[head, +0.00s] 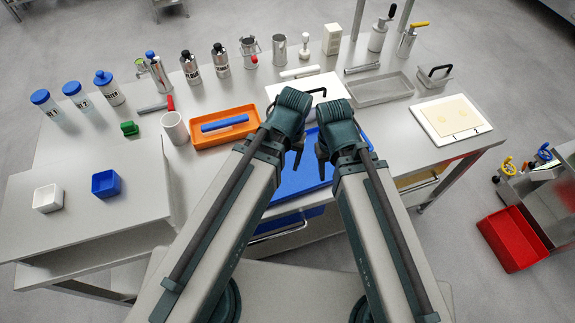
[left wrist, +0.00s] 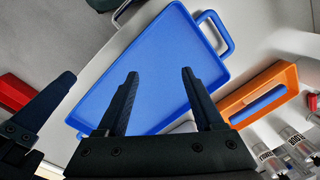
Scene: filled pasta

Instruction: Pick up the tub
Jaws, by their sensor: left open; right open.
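Which thing is the tub I cannot tell for sure. Two small open square tubs stand on the lower grey surface at the left in the head view: a white tub (head: 47,198) and a blue tub (head: 106,183). Both look empty and upright, and both grippers are far to their right. My left gripper (head: 297,152) is over the blue tray (head: 299,179); in the left wrist view its fingers (left wrist: 158,75) are apart with nothing between them. My right gripper (head: 322,157) is close beside it, open, also over the tray, touching nothing that I can see.
An orange tray (head: 240,133) holding a blue bar, a white cup (head: 174,128) and a green clip (head: 129,128) stand left of my grippers. Bottles and metal jugs line the back edge. A grey tray (head: 382,92) is at right; a red bin (head: 512,240) is low at far right.

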